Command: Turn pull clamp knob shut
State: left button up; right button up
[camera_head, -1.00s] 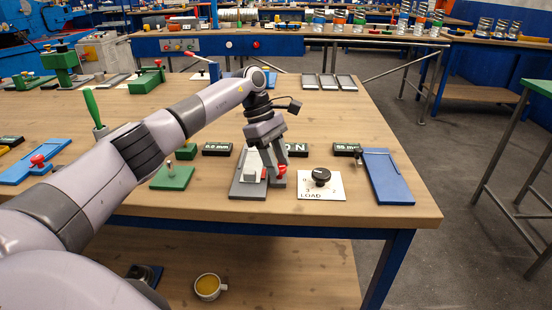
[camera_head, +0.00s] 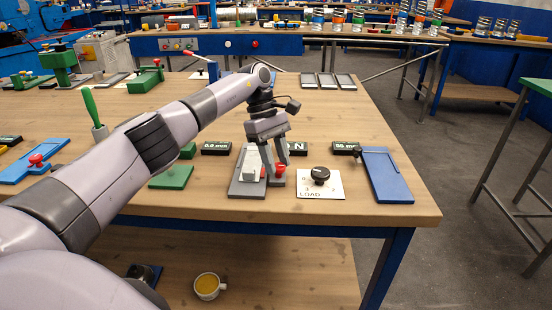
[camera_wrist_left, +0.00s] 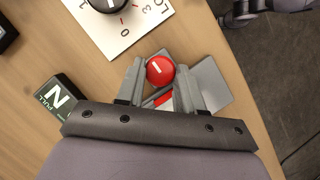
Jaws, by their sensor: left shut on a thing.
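The pull clamp is a grey fixture (camera_head: 247,187) near the front of the wooden bench, with a white block on it. Its round red knob (camera_wrist_left: 160,69) has a white line across the top, slanted in the left wrist view. My left gripper (camera_head: 282,162) points down over the clamp. Its fingers lie on opposite sides of the knob and are shut on it. The knob also shows low between the fingers in the head view (camera_head: 280,168). A black PULL N label block (camera_wrist_left: 62,100) stands beside the clamp.
A white LOAD dial plate (camera_head: 331,188) with a black knob lies right of the clamp. A blue fixture (camera_head: 388,178) is near the right edge. A green fixture (camera_head: 171,178) stands left of the clamp. The bench behind the label blocks is mostly clear.

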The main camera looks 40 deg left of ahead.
pick_arm(q)
jog(key=o, duration=1)
jog(key=shift+o, duration=0.2)
jog(key=v, duration=0.7)
